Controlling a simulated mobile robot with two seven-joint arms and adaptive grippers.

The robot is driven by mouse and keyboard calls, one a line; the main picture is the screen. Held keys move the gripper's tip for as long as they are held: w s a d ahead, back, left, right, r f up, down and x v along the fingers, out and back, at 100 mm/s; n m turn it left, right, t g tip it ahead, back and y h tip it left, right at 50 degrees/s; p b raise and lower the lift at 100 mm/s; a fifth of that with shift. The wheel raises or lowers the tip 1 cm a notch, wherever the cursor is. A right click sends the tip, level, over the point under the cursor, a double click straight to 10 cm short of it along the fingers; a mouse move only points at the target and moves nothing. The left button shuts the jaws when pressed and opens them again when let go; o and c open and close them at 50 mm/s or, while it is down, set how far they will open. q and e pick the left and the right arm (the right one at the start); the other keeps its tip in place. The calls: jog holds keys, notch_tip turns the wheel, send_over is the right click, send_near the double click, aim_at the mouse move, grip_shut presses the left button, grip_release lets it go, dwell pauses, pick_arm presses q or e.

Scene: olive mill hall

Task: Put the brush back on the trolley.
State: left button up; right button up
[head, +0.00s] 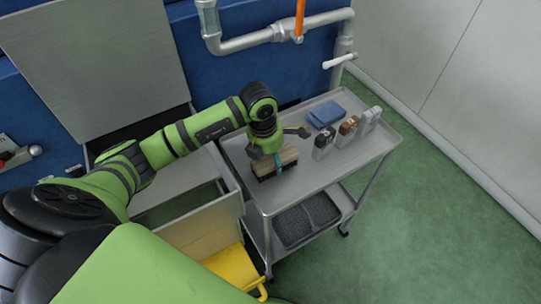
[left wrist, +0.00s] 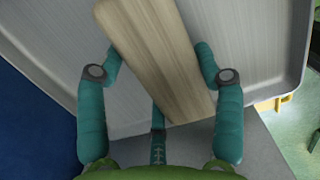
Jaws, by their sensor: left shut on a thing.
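The brush (head: 264,171) has a pale wooden back and dark bristles. My left gripper (head: 277,163) is shut on it, with teal fingers around its sides. In the left wrist view the wooden back (left wrist: 158,60) lies between the fingers. The brush is over the near left part of the grey trolley's top (head: 318,178), bristles down. I cannot tell whether the bristles touch the tray. The trolley's ribbed top also shows in the left wrist view (left wrist: 254,50). My right gripper is not in view.
On the trolley top are a folded blue cloth (head: 326,114) and several small bottles or dispensers (head: 348,129) towards the back right. A dark mat (head: 306,218) lies on the lower shelf. A yellow container (head: 235,268) stands left of the trolley. Pipes (head: 275,34) run behind it.

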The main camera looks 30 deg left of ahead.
aim_at(266, 157)
pick_arm(q)
jog(key=o, duration=1.2)
jog(key=shift+f, duration=0.15)
jog(key=shift+c, duration=0.2)
jog(key=o, duration=0.4)
jog(key=shift+r, duration=0.3)
jog(key=r, duration=0.3)
jog(key=r+b, duration=0.1)
jog(key=r, duration=0.3)
jog(key=s+r+b, duration=0.1)
jog(key=r, duration=0.2)
jog(key=shift+a+r, duration=0.2)
jog(key=shift+a, duration=0.2)
jog(key=shift+s+r, duration=0.2)
jog(key=shift+r, duration=0.45)
